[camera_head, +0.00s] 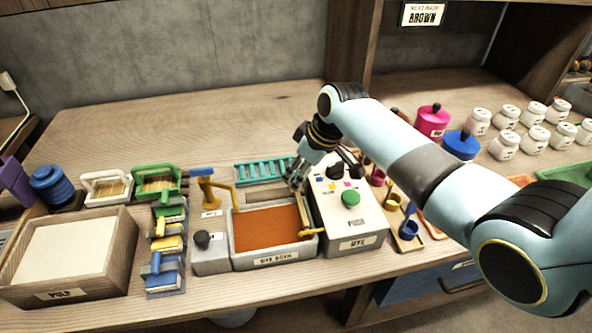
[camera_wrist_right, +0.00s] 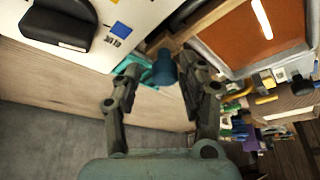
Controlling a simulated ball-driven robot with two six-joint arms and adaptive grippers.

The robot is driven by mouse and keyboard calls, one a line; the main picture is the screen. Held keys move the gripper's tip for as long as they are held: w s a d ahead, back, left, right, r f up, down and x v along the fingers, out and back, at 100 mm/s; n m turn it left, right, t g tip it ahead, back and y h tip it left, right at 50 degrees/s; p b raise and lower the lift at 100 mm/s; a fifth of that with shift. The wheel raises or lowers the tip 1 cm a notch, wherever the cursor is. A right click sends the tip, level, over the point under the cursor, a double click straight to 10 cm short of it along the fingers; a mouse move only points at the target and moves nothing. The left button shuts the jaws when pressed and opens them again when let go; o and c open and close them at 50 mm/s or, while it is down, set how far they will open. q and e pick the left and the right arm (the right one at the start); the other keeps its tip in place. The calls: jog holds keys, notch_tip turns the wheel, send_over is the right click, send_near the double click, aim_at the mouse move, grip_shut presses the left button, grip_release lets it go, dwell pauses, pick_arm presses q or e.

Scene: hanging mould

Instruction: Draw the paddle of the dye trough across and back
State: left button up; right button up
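The dye trough (camera_head: 235,246), labelled as a dye bath, is a grey basin of orange-brown liquid (camera_head: 266,229) at the front of the bench. A wooden bar (camera_head: 303,214) lies along its right side. In the right wrist view, a wooden bar (camera_wrist_right: 193,27) runs beside the brown liquid (camera_wrist_right: 255,35), and a dark blue knob (camera_wrist_right: 163,68) stands near its end. My right gripper (camera_head: 296,177) is at the trough's back right corner. Its fingers (camera_wrist_right: 160,72) are apart on either side of the knob, with a gap on the left. The head view hides the knob. My left gripper is not in view.
A white dye box (camera_head: 350,220) with a green button stands close right of the trough. A teal rack (camera_head: 262,170) lies behind it. A yellow spout (camera_head: 222,187) and a grey block with a dark knob (camera_head: 203,240) stand at its left. The back left bench is clear.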

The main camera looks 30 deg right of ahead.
jog(key=shift+o, duration=0.3)
jog(key=shift+r, duration=0.15)
jog(key=v, duration=1.1)
jog(key=shift+s+d+r, duration=0.15)
jog(key=shift+s+r, duration=0.1)
jog(key=shift+r, duration=0.05)
